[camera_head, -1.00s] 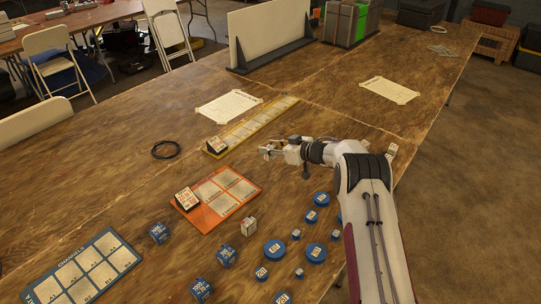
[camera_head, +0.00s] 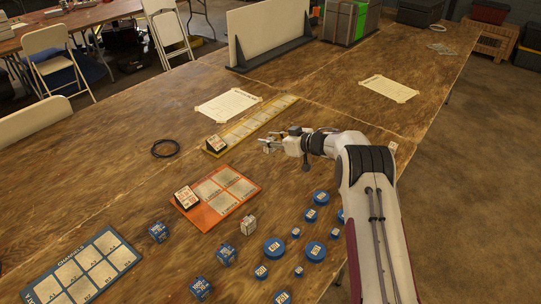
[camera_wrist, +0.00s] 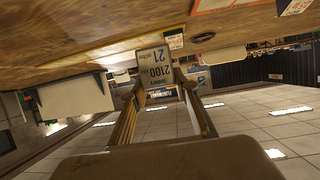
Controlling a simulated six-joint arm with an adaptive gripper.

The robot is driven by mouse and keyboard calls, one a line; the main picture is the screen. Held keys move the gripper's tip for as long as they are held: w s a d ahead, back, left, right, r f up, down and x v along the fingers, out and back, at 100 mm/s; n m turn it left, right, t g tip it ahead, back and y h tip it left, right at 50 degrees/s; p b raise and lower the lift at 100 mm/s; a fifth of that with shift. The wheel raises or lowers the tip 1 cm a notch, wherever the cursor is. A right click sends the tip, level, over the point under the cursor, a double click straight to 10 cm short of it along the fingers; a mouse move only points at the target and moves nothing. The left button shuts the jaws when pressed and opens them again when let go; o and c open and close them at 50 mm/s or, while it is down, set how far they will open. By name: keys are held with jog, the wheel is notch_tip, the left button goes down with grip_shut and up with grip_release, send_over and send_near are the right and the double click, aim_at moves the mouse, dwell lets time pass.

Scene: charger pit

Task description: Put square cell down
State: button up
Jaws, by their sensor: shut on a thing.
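My gripper (camera_head: 268,146) is over the table beside the yellow strip tray, to its right. In the wrist view its two fingers (camera_wrist: 159,92) close on a pale square cell (camera_wrist: 154,66) with printed numbers, held at the fingertips. In the head view the held cell is too small to make out clearly. The yellow tray (camera_head: 262,118) has a row of pale slots and a dark cell with a white label (camera_head: 215,143) at its near left end. The orange tray (camera_head: 213,214) carries a similar cell (camera_head: 186,197) in its left corner; its other slots look empty.
A blue tray (camera_head: 100,243) lies at the lower left. A black cable ring (camera_head: 165,149) and paper sheets (camera_head: 228,105) lie farther back.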

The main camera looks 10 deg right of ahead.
jog(key=shift+w+d+r, duration=0.1)
jog(key=shift+d+r, duration=0.05)
jog(key=shift+r, duration=0.45)
jog(key=shift+w+d+r, duration=0.1)
jog(key=shift+r, duration=0.45)
jog(key=shift+s+d+r, duration=0.1)
jog(key=shift+s+r, duration=0.15)
jog(key=s+a+f, duration=0.1)
jog(key=s, duration=0.8)
jog(key=s+a+f, duration=0.1)
jog(key=s, duration=0.8)
jog(key=shift+s+f+n+y, duration=0.15)
jog(key=shift+f+n+y, duration=0.1)
jog(key=shift+n+y, duration=0.05)
jog(key=shift+a+f, duration=0.1)
jog(key=shift+f, duration=3)
jog(key=shift+f, duration=0.1)
jog(key=shift+f, duration=1.8)
